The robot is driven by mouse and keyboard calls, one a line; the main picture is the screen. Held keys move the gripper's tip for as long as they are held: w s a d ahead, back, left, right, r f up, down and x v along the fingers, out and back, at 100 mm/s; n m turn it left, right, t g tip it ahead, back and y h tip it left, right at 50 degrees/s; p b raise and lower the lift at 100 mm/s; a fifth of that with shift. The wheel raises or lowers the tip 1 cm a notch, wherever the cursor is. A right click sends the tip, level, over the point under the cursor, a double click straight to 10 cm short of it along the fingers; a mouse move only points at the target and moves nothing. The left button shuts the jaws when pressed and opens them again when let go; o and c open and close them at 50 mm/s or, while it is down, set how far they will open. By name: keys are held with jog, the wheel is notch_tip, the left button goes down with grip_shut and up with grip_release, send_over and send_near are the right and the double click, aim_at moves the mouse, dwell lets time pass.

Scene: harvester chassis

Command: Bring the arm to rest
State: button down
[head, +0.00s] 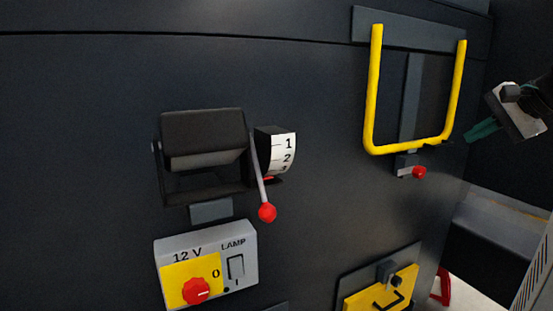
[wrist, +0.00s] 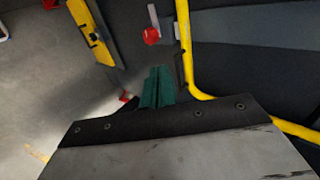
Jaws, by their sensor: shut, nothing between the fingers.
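My gripper (head: 478,132) is at the right of the head view, just right of the yellow U-shaped bar (head: 371,95) on the dark chassis wall. Its teal fingers point left toward the bar's lower right corner. In the wrist view the fingers (wrist: 158,88) are together and empty, with the yellow bar (wrist: 186,50) close on their right. I cannot tell whether they touch the bar. Most of my arm is outside the head view.
A red knob (head: 419,172) sits below the bar. Left are a lever with a red ball (head: 267,212), a numbered dial (head: 284,151) and a 12 V lamp box (head: 240,240). A yellow plate (head: 365,298) is low on the wall. Open floor (wrist: 40,110) shows in the wrist view.

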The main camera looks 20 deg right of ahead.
jog(key=s+a+f+n+g, duration=0.2)
jog(key=a+f+n, duration=0.3)
jog(key=a, duration=0.7)
jog(key=s+a+f+n+g, duration=0.3)
jog(key=s+a+f+n, duration=0.2)
jog(key=a, duration=0.6)
jog(key=s+a+f+n+g, duration=0.3)
jog(key=a+f+n, duration=0.4)
jog(key=a, duration=0.5)
jog(key=shift+s+a+f+h, duration=0.4)
jog(key=shift+s+f, duration=0.2)
jog(key=shift+f, duration=0.25)
jog(key=shift+d, duration=0.15)
